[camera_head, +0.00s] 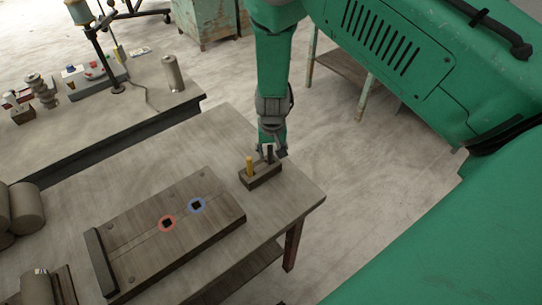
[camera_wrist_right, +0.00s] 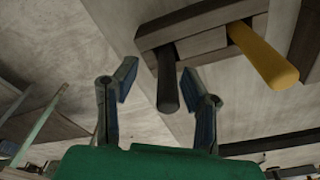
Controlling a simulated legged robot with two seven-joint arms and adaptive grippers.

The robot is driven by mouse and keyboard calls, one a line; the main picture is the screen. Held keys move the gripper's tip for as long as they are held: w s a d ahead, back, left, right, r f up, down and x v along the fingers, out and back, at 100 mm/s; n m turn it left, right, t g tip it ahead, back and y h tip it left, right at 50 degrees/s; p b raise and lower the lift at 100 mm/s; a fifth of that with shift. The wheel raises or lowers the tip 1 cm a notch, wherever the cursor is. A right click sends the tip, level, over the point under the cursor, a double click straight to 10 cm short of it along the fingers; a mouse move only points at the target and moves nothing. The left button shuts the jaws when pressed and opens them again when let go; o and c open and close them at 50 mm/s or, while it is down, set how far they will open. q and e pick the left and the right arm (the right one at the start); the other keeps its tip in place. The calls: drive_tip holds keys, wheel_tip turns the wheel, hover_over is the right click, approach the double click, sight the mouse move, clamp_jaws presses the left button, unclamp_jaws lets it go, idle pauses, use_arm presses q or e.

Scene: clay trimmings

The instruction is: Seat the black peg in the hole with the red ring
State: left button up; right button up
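The black peg (camera_head: 270,154) stands in a small dark holder block (camera_head: 263,178) beside a yellow peg (camera_head: 249,165). My right gripper (camera_head: 271,152) is at the black peg's top in the head view. In the right wrist view, my right gripper (camera_wrist_right: 158,78) is open, and the black peg (camera_wrist_right: 168,82) shows between its fingers, nearer the right one; contact cannot be told. The yellow peg (camera_wrist_right: 263,55) is outside the fingers. The red ring (camera_head: 167,223) surrounds a dark square hole in the wooden board. My left gripper is out of view.
The blue ring (camera_head: 197,205) surrounds another square hole in the board (camera_head: 205,238), close to the red one. The holder stands near the table's right corner. Clay rolls (camera_head: 22,208) lie at the left. Another bench (camera_head: 130,98) stands behind.

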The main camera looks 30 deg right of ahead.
drive_tip(key=shift+a+r, duration=0.15)
drive_tip(key=shift+a, duration=0.4)
clamp_jaws()
drive_tip(key=shift+d, duration=0.15)
